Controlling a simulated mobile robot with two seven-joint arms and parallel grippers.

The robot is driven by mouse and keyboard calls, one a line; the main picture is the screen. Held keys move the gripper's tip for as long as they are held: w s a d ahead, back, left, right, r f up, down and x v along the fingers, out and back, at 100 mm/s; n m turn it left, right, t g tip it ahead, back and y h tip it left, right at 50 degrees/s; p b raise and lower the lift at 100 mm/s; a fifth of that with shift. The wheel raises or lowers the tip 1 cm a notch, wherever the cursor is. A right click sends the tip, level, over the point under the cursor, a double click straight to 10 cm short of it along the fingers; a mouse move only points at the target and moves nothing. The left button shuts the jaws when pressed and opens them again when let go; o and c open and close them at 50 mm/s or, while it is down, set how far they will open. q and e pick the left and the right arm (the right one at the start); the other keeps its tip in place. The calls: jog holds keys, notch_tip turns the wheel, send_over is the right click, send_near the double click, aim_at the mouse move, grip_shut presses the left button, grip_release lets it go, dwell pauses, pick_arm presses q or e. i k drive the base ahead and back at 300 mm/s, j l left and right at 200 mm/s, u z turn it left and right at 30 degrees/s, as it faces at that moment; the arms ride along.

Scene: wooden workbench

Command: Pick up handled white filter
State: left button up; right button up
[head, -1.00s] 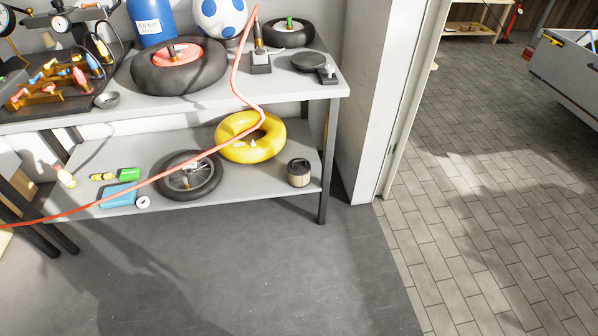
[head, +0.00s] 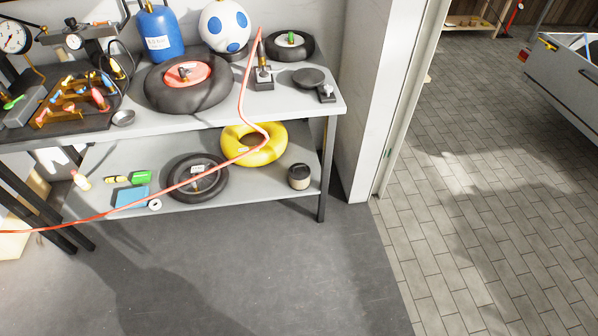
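A small pale cylinder with a dark top (head: 299,176) stands upright on the lower shelf near its right front corner. It is the closest match I see to the handled white filter; its handle is too small to make out clearly. Nothing touches it. Neither of my grippers shows in the head view.
The grey two-level bench (head: 230,116) has a front right leg (head: 325,170) beside the cylinder. A yellow ring (head: 254,144) and black wheel (head: 198,178) lie left of it. An orange hose (head: 110,213) hangs across the front. The grey floor ahead (head: 270,270) is clear.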

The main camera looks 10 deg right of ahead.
aim_at(299, 174)
jog(key=i+l+u, duration=0.1)
jog(key=i, duration=0.4)
jog(key=i+l+u, duration=0.1)
jog(key=i, duration=0.4)
jog(key=i+l+u, duration=0.15)
jog(key=i, duration=0.35)
jog(key=i+l+u, duration=0.1)
jog(key=i+l, duration=0.2)
jog(key=i, duration=0.2)
